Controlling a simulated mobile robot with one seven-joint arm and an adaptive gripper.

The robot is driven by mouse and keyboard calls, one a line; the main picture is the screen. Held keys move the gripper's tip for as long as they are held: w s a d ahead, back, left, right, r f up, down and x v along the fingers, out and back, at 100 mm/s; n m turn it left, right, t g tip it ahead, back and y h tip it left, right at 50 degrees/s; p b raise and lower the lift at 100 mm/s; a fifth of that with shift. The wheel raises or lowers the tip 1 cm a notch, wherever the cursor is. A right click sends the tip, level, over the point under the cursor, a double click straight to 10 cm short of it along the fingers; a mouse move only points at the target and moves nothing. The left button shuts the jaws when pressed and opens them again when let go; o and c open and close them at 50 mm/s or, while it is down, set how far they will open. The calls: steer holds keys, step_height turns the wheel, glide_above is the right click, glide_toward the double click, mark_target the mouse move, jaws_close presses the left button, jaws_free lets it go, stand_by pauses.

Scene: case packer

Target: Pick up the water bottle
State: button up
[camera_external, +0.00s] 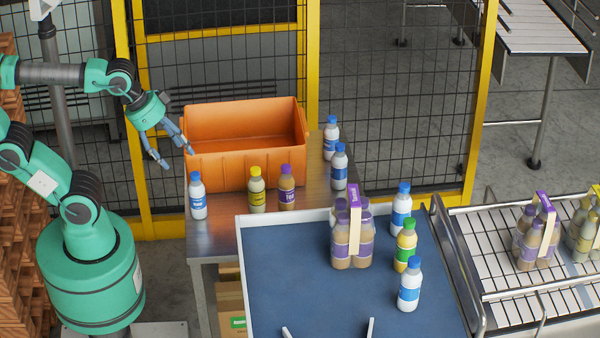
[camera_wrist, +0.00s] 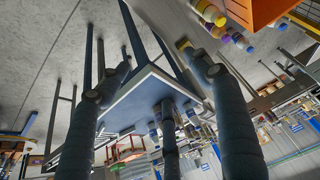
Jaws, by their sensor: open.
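Several water bottles with blue caps and blue-and-white labels are in the external view. One water bottle (camera_external: 198,198) stands upright at the left of the metal table, in front of the orange crate. Two more, a farther water bottle (camera_external: 331,140) and a nearer water bottle (camera_external: 339,169), stand right of the crate. Another two, a back water bottle (camera_external: 401,213) and a front water bottle (camera_external: 408,287), stand on the blue-topped surface. My gripper (camera_external: 177,158) is open and empty, left of the crate and above the left bottle, apart from it. Its spread fingers show in the wrist view (camera_wrist: 155,60).
The orange crate (camera_external: 245,168) stands on the metal table (camera_external: 222,237). A yellow-capped bottle (camera_external: 256,191) and a purple-capped bottle (camera_external: 286,188) stand before it.

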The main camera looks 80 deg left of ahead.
steer(key=w+d+r+g+p, duration=0.1)
steer(key=w+r+p, duration=0.1)
steer(key=w+r, duration=0.45)
steer(key=w+d+r+p, duration=0.1)
steer(key=w+r+p, duration=0.25)
steer(key=w, duration=0.55)
steer(key=n+g+p, duration=0.2)
steer(key=g+p, duration=0.1)
steer(key=p, duration=0.6)
glide_above(404, 184)
steer(key=s+a, duration=0.5)
steer(key=s, duration=0.6)
steer(key=f, duration=0.2)
steer(key=shift+n+g, duration=0.6)
steer(key=shift+g, duration=0.2)
steer(key=w+d+f+p, duration=0.1)
steer(key=w+f, duration=0.2)
steer(key=w+d+f+p, duration=0.1)
steer(key=w+d+f, duration=0.1)
steer(key=w+f, duration=0.1)
steer(key=w+d+f+p, duration=0.1)
steer(key=w+d+f, duration=0.1)
steer(key=w+f, duration=0.2)
steer(key=shift+w+f+p, duration=0.1)
steer(key=shift+w+p, duration=0.2)
steer(key=shift+p, duration=0.05)
steer(key=shift+w+d+f, duration=0.1)
steer(key=shift+w+f, duration=0.15)
steer(key=shift+f, duration=0.15)
steer(key=shift+f, duration=0.1)
